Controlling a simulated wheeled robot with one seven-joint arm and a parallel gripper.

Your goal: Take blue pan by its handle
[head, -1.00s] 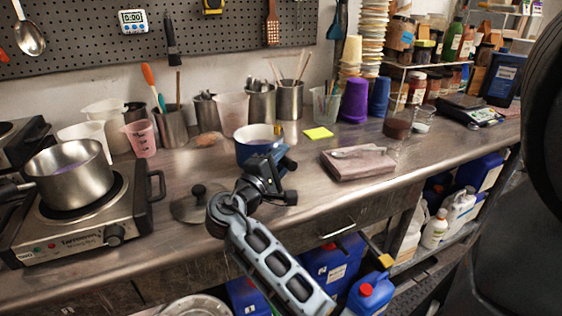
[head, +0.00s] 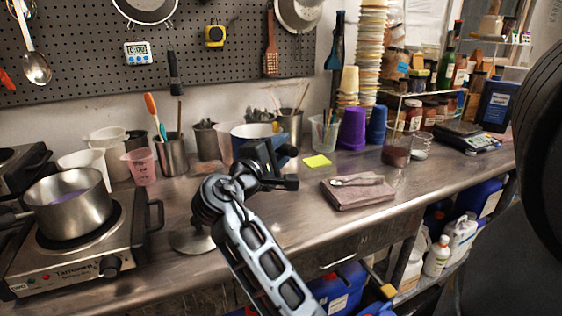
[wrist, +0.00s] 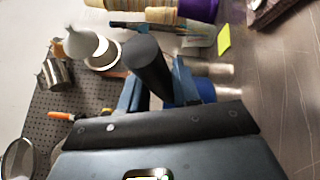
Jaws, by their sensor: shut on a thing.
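The blue pan (head: 252,131), pale inside, is in the head view, held up above the steel worktop in front of the cups at the wall. My gripper (head: 272,162) is in front of it and hides much of its lower side. In the wrist view a thick dark handle (wrist: 147,67) stands between the blue fingers of my gripper (wrist: 158,90), which are shut on it. How the pan's body sits in the wrist view is unclear.
A steel pot (head: 68,202) stands on a hotplate (head: 75,262) at left. A lid (head: 190,240) lies partly behind my arm. A folded cloth (head: 358,192) with a spoon and a yellow note (head: 317,161) are at right. Cups and tool holders line the wall.

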